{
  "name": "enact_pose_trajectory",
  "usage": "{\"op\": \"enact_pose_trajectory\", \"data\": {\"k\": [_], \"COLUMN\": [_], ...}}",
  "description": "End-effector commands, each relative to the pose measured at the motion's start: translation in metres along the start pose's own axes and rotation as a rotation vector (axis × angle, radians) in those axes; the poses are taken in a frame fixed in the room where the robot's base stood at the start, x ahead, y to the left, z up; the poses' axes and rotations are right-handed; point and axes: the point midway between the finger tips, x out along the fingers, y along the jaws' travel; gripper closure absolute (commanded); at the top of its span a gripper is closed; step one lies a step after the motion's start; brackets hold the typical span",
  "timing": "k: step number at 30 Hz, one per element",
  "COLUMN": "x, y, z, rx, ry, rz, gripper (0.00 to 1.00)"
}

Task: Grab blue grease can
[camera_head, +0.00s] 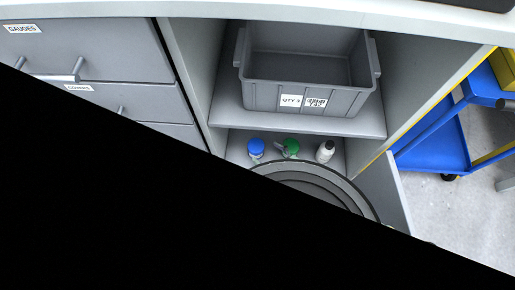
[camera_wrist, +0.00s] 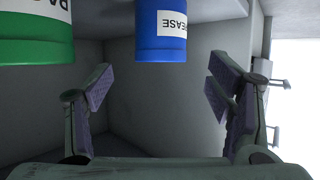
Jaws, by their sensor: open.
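The blue grease can (camera_head: 256,148) stands on the lower shelf, at the left of a row. In the wrist view, the blue can (camera_wrist: 160,38) hangs in from the top edge, with its white GREASE label upside down. My gripper (camera_wrist: 158,88) is open and empty, with one finger on each side of the picture. The blue can lies beyond the fingertips, in line with the gap between them, and does not appear to touch them. The upper part of the can is cut off in the wrist view.
A green can (camera_head: 292,147) stands right of the blue one; the wrist view shows it at top left (camera_wrist: 35,40). A white bottle (camera_head: 325,152) stands farther right. A grey bin (camera_head: 262,97) sits on the shelf above. Black covers the head view's lower left.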

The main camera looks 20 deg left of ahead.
Motion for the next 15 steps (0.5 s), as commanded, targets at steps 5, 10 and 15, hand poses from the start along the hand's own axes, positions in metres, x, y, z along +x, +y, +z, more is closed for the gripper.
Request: {"op": "enact_pose_trajectory", "data": {"k": [5,10,15], "x": [0.02,0.03,0.054], "y": [0.0,0.0,-0.002], "z": [0.0,0.002,0.008], "rx": [0.0,0.0,0.001], "ry": [0.001,0.0,0.003], "rz": [-0.001,-0.001,-0.003], "gripper": [0.26,0.26,0.26]}}
